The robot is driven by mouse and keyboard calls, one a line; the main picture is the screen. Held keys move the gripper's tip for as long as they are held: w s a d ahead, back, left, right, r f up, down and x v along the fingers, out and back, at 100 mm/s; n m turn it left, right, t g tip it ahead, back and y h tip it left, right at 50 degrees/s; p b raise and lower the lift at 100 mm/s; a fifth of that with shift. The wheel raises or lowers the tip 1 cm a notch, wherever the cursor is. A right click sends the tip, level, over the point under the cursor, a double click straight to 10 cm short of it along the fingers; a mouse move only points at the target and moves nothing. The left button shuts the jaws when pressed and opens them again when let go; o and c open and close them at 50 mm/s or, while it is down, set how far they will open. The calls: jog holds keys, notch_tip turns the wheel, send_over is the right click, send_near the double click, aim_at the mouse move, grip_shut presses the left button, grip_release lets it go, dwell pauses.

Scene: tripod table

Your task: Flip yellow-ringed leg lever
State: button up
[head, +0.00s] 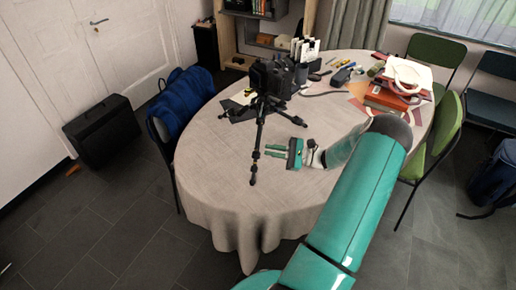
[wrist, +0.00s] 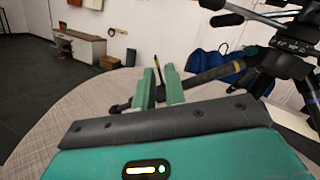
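A black tripod (head: 262,115) stands on the round table and carries a dark camera (head: 272,76). In the wrist view its legs spread from the upper right. One dark leg (wrist: 208,74) runs left behind my fingers, with a yellow band (wrist: 239,65) near its upper end. A thin dark upright piece with a yellowish part (wrist: 156,62) shows just beyond my fingertips; I cannot tell whether it is the lever. My gripper (head: 268,151) is open and empty, right of the tripod's front leg; its green fingers (wrist: 161,78) stand apart. Contact with the leg cannot be told.
The table (head: 215,185) has a light cloth, bare at the front left. Red boxes and a white bag (head: 408,74) lie at the back right, with small tools (head: 342,75) beside them. A blue jacket (head: 183,100) hangs over a chair at left. Green chairs (head: 446,130) stand at right.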

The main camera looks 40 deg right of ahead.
jog(key=v, duration=0.5)
jog(key=shift+s+d, duration=0.25)
jog(key=shift+s, duration=0.1)
jog(key=w+a+r+n+g+h, duration=0.25)
jog(key=a+r+n+g, duration=0.35)
jog(key=a, duration=0.6)
jog(key=w+a+r+n+g+h, duration=0.1)
jog(key=w+a+r+n+g, duration=0.25)
jog(key=a+r+g, duration=0.55)
jog(key=s+a+r+n+t+h, duration=0.3)
jog(key=s+a+r+n+h, duration=0.1)
jog(key=a, duration=0.6)
jog(key=s+a+r+n+t+h, duration=0.2)
jog(key=s+a+r+n+h, duration=0.3)
jog(key=s+a+n, duration=0.4)
jog(key=shift+s+a+r+t, duration=0.35)
jog(key=shift+s+r+t, duration=0.05)
jog(key=shift+s+r, duration=0.45)
jog(key=shift+d, duration=0.1)
